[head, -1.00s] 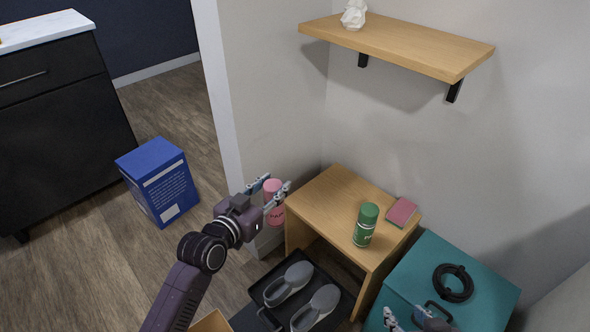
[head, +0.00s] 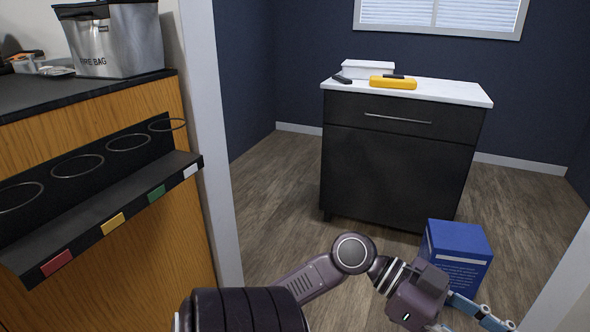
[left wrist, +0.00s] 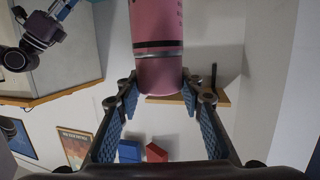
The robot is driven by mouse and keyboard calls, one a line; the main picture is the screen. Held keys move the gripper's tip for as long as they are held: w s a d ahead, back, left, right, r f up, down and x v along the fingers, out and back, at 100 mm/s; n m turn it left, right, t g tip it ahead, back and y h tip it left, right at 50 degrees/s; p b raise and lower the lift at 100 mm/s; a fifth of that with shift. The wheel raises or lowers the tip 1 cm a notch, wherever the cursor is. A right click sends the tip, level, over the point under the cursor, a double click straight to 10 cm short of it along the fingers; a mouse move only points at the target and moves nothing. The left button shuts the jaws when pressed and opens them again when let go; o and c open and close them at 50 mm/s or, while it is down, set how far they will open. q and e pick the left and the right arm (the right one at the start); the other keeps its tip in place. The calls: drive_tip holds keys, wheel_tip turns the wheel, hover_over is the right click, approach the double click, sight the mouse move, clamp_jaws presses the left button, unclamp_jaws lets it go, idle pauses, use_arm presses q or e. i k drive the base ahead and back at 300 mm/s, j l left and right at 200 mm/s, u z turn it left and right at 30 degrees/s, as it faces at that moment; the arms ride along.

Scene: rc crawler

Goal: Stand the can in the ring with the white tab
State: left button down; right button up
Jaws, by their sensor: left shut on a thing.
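My left gripper (head: 476,314) is at the bottom right of the head view. In the left wrist view its fingers (left wrist: 163,112) are shut on a pink can (left wrist: 160,65), whose upper part runs out of the picture. The can does not show in the head view. At the left of the head view is a black rack (head: 100,205) with a row of thin rings. The ring at its far right end (head: 168,124) is empty and has the white tab (head: 190,170) below it. Part of my right arm shows at the upper left of the left wrist view; its jaws are unclear.
Green (head: 156,192), yellow (head: 113,223) and red (head: 57,262) tabs mark the other rings, which look empty. A silver fire bag (head: 115,40) stands on the counter above. A door frame edge (head: 208,120) rises beside the rack. A blue box (head: 458,250) stands on the floor near my left gripper.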

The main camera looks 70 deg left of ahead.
sight(175, 160)
drive_tip(key=u, duration=1.55)
drive_tip(key=k, duration=0.05)
